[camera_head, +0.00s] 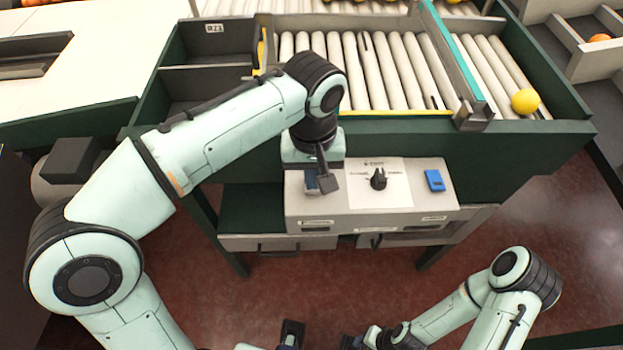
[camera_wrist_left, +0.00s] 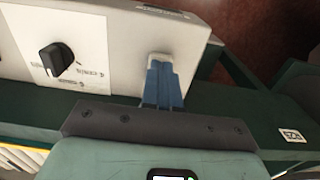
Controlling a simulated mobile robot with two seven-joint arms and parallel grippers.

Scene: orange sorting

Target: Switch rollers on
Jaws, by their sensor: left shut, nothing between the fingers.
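The grey control box (camera_head: 300,215) is fixed below the front of the roller conveyor (camera_head: 385,75). It has a black knob (camera_head: 378,179) in the middle and a blue switch (camera_head: 435,180) at its right end. My left gripper (camera_head: 325,188) is shut and empty, pointing down over the box's left end. My right gripper (camera_head: 320,340) is at the bottom edge, partly cut off.
A yellow ball (camera_head: 525,101) rests on the rollers at the right. Dark green bins (camera_head: 205,80) stand left of the rollers. Drawers (camera_head: 265,243) hang below the box. The red floor in front is clear.

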